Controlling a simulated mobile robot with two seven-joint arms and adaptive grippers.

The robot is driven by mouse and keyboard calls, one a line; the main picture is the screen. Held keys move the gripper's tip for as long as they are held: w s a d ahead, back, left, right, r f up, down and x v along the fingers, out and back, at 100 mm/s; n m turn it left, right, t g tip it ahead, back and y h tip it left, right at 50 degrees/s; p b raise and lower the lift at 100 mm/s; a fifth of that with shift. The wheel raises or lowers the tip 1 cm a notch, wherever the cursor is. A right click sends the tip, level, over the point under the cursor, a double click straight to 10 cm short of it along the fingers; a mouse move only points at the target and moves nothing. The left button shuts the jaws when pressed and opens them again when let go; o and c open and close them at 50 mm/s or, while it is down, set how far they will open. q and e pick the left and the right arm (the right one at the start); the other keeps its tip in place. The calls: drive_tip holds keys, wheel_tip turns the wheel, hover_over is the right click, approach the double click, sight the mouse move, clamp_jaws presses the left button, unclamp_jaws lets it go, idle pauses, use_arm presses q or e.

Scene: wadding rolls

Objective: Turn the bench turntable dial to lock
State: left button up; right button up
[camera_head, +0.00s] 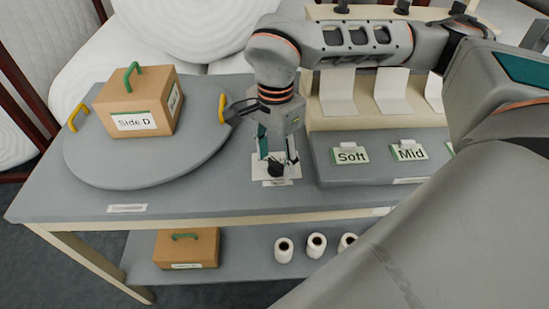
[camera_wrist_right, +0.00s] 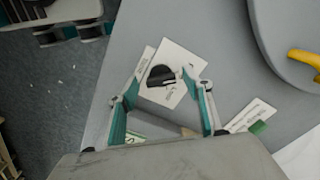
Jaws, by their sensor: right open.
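The dial is a black knob (camera_head: 275,168) on a white plate (camera_head: 289,172) on the bench top, right of the turntable. In the right wrist view the knob (camera_wrist_right: 161,75) on its white plate (camera_wrist_right: 181,62) lies just beyond my open fingertips. My right gripper (camera_head: 277,157) points down over the dial, with its fingers apart on either side of it; in the wrist view the gripper (camera_wrist_right: 163,93) holds nothing. I cannot tell whether a finger touches the knob. The grey round turntable (camera_head: 90,165) carries a brown box (camera_head: 150,95) labelled "Side D". My left gripper is not in view.
Yellow handles (camera_head: 77,117) sit on the turntable's rim. A raised grey shelf with "Soft" (camera_head: 350,155) and "Mid" (camera_head: 409,151) labels stands right of the dial. On the lower shelf are another brown box (camera_head: 187,249) and white rolls (camera_head: 284,250).

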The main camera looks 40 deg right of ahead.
drive_tip(key=shift+f, duration=0.2)
drive_tip(key=c, duration=1.1)
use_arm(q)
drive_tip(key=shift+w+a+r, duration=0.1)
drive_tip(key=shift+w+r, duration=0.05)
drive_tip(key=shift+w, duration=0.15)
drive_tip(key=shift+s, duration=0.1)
